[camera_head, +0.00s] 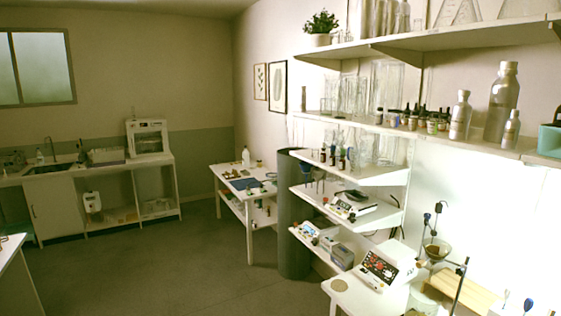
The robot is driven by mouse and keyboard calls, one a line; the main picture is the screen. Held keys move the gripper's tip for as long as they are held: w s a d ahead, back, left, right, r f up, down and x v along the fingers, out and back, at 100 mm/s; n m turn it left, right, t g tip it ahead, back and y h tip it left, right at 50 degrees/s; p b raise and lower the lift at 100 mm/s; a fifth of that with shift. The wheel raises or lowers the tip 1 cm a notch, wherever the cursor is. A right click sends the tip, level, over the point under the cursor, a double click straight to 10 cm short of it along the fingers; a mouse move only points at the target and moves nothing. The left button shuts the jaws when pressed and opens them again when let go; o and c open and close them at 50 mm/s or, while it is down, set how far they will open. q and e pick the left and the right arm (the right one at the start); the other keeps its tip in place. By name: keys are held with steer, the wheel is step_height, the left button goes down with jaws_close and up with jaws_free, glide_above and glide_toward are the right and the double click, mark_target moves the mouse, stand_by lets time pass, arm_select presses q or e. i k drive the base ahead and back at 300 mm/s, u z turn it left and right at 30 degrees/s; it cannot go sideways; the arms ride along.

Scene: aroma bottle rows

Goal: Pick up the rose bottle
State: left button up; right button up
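I cannot pick out the rose bottle by any label from here. Several small dark bottles (432,124) with pale labels stand in a group on the long upper right shelf (545,158). A few more small dark bottles (342,161) stand on a smaller shelf below. All are too small to read. Neither of my grippers is in view.
A white table (249,234) with small items stands ahead, beside a dark grey column (294,225). A counter with a sink (49,168) lines the back left wall. A device (382,267) sits at lower right. The middle floor (170,270) is clear.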

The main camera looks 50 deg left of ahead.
mark_target(323, 157)
steer(key=u, duration=2.45)
steer(key=i, duration=4.15)
steer(key=z, duration=3)
